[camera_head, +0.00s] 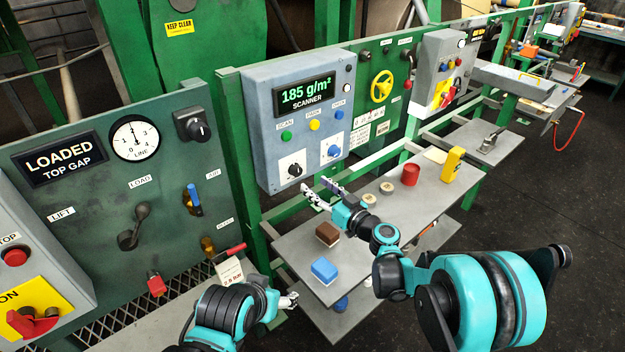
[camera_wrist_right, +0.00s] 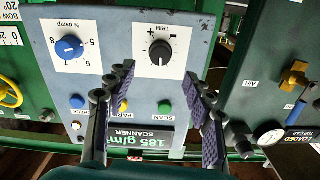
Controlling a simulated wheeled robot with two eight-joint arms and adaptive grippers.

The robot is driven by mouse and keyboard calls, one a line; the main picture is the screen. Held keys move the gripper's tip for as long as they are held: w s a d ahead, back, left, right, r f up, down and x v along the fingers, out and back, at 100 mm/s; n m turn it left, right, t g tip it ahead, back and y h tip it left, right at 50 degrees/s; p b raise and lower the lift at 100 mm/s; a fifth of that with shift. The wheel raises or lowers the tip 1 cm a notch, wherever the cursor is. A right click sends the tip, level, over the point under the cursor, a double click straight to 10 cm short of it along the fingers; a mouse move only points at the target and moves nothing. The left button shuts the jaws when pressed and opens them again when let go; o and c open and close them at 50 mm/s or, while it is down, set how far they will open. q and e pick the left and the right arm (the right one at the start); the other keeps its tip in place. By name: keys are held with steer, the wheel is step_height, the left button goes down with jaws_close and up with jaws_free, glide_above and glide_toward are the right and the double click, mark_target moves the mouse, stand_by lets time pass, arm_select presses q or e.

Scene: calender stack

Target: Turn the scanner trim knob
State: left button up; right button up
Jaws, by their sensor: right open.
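The scanner box (camera_head: 262,112) is grey with a green display reading 185 g/m². Its black trim knob (camera_head: 294,170) sits on a white plate at the lower left of the box. In the right wrist view the box is upside down, and the trim knob (camera_wrist_right: 159,52) lies just beyond and between my fingertips. My right gripper (camera_head: 323,192) is open and empty, below and in front of the box, apart from the knob. It also shows in the right wrist view (camera_wrist_right: 159,83). My left gripper (camera_head: 291,300) is low by the shelf; its jaw state is unclear.
A blue % damp knob (camera_head: 333,151) is beside the trim knob. Green (camera_head: 286,136), yellow (camera_head: 314,125) and blue (camera_head: 339,115) buttons sit above. The shelf (camera_head: 355,226) below holds a brown block (camera_head: 327,233), a blue block (camera_head: 324,270) and a red cylinder (camera_head: 410,174).

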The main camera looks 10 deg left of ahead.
mark_target(299, 172)
steer(key=b+x, duration=0.1)
steer(key=x, duration=0.5)
steer(key=shift+a+f, duration=0.1)
steer(key=shift+a, duration=0.1)
steer(key=shift+w+a+b, duration=0.4)
steer(key=shift+w+a, duration=0.05)
steer(key=c, duration=1.2)
